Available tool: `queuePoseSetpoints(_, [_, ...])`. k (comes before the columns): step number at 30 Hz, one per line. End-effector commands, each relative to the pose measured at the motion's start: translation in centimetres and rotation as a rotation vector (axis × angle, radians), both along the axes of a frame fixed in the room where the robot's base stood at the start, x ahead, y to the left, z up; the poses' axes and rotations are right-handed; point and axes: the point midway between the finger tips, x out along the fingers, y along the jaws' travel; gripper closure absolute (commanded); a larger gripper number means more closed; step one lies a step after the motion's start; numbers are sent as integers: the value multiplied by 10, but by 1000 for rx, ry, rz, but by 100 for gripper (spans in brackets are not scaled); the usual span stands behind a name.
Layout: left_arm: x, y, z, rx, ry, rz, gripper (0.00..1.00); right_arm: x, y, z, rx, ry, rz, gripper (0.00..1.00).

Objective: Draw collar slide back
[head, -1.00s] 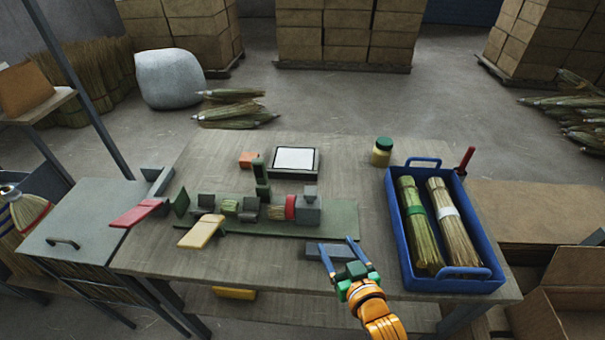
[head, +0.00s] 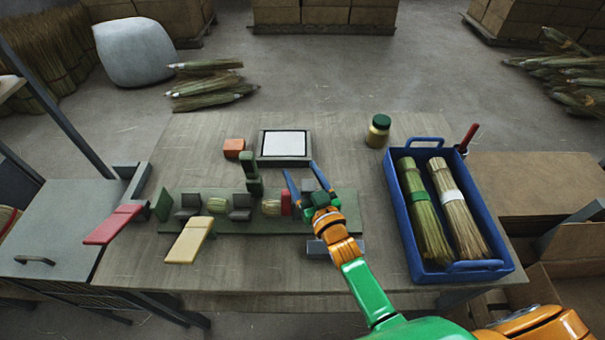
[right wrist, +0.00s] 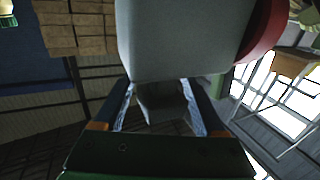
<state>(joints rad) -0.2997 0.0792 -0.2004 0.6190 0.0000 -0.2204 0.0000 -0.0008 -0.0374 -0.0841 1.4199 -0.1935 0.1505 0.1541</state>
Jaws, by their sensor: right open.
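The collar slide is a grey block (right wrist: 175,40) with a red collar (head: 286,202) on its left side in the head view. It sits at the right end of the green fixture base (head: 235,228). The red collar also shows at the upper right of the right wrist view (right wrist: 265,35). My right gripper (head: 305,172) is open at the slide, its two blue fingers spread to either side of the block in the head view. The gripper hides most of the block there. I cannot tell whether the fingers touch it. My left gripper is not in view.
A broom-straw bundle (head: 271,207) lies left of the collar. A blue tray (head: 465,268) with two tied bundles stands at the right. The front of the table is mostly clear.

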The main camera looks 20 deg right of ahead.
Motion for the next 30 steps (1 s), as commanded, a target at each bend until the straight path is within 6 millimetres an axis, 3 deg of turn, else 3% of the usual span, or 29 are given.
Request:
queuePoseSetpoints(3, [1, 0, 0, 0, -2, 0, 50, 0, 0, 0, 0, 0, 0, 28])
queuePoseSetpoints(11, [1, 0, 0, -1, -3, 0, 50, 0, 0, 0, 0, 0, 0, 98])
queuePoseSetpoints(30, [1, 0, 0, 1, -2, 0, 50, 0, 0, 0, 0, 0, 0, 100])
